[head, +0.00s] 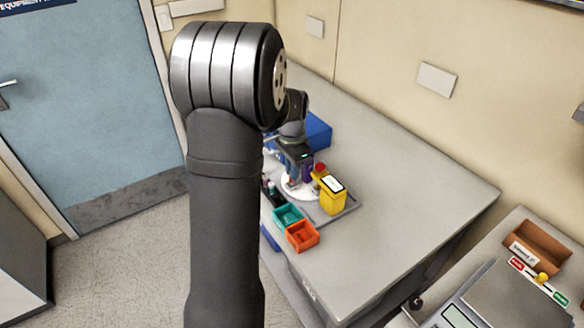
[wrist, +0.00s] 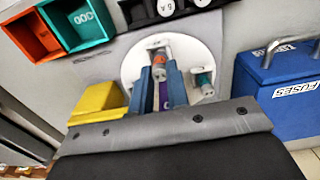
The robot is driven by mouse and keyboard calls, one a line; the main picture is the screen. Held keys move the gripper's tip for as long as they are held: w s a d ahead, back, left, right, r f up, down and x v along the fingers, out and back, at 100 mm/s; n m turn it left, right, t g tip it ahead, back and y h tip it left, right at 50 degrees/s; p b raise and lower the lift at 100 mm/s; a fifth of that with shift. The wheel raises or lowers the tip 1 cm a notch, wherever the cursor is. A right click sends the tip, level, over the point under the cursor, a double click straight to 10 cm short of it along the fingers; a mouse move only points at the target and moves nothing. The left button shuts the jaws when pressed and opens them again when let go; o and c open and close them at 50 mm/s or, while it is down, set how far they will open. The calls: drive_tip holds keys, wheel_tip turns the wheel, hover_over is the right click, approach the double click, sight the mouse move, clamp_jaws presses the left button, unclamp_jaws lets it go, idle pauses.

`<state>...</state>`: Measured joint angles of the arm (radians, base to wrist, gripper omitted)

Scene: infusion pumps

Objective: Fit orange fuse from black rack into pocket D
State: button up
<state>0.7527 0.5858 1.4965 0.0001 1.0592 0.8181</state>
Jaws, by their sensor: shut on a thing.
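My gripper (wrist: 160,74) has two blue-grey fingers, closed on a small part with an orange band and a grey end, which looks like the orange fuse (wrist: 159,60). It is over the round white plate (wrist: 132,65). In the head view my gripper (head: 294,182) is small and low over that plate, beside the yellow unit. The black rack (wrist: 128,13) is at the top of the wrist view, with white lettered marks. I cannot make out a letter D or whether the fuse touches a pocket. A purple strip shows between the fingers.
A teal bin (head: 288,216) and an orange bin (head: 302,236) stand near the table's front edge. The yellow unit (head: 333,197) stands close by on the right. A blue FUSES box (wrist: 285,85) is beside the plate. A teal-banded part (wrist: 204,79) stands on the plate. The table's right side is clear.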

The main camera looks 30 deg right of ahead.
drive_tip(key=shift+f, duration=0.65)
drive_tip(key=o, duration=0.4)
drive_tip(key=shift+o, duration=0.2)
drive_tip(key=shift+r, duration=0.15)
drive_tip(key=shift+r, duration=1)
drive_tip(key=o, duration=0.6)
